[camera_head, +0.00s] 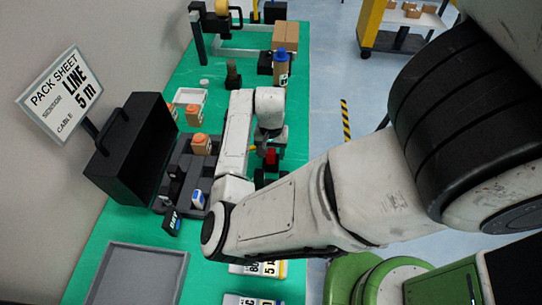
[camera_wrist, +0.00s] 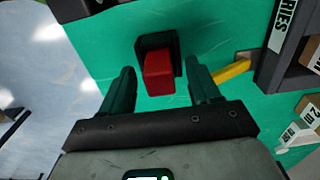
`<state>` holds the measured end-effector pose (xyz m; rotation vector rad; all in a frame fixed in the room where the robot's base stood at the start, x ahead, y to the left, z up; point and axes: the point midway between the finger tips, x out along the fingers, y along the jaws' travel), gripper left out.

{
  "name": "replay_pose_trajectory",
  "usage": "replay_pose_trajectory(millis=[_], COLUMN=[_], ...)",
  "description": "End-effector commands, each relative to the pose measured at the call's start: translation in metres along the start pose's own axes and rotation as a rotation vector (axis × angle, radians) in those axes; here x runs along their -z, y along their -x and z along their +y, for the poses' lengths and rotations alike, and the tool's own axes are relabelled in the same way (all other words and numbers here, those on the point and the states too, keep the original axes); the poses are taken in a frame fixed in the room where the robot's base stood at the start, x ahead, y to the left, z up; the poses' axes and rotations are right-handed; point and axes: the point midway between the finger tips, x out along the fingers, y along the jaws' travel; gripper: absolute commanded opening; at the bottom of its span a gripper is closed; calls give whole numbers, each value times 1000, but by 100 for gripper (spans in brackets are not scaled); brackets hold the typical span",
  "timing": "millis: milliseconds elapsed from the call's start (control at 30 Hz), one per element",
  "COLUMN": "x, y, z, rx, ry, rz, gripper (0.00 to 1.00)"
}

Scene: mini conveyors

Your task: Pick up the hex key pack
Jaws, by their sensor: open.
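No label in view plainly reads as the hex key pack, so I cannot tell which thing it is. A red block with a black back or base (camera_wrist: 159,73) lies on the green table between my fingers in the wrist view. A small red patch (camera_head: 271,157) shows by my gripper in the head view. My gripper (camera_wrist: 160,68) is open, one dark finger on each side of the red block, with gaps to both. A small black pack with a blue-and-white label (camera_head: 172,222) stands by the dark organiser in the head view; its text is too small to read.
The dark compartment organiser (camera_head: 178,181) holds orange-brown and white items. A black box (camera_head: 128,150) with a sign (camera_head: 61,92) stands left. An empty grey tray (camera_head: 135,275) is in front. A yellow piece (camera_wrist: 232,71) lies right of the red block.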

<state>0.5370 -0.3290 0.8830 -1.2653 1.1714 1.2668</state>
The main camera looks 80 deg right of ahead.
Motion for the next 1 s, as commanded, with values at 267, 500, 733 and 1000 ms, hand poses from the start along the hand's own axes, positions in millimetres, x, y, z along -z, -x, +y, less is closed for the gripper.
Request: replay_pose_trajectory(millis=[267, 500, 733, 1000], x=[0, 0, 0, 0], y=[-6, -6, -6, -6], z=[0, 0, 0, 0], rx=[0, 0, 0, 0], ry=[0, 0, 0, 0], rz=[1, 1, 1, 1], gripper=[62, 43, 21, 5])
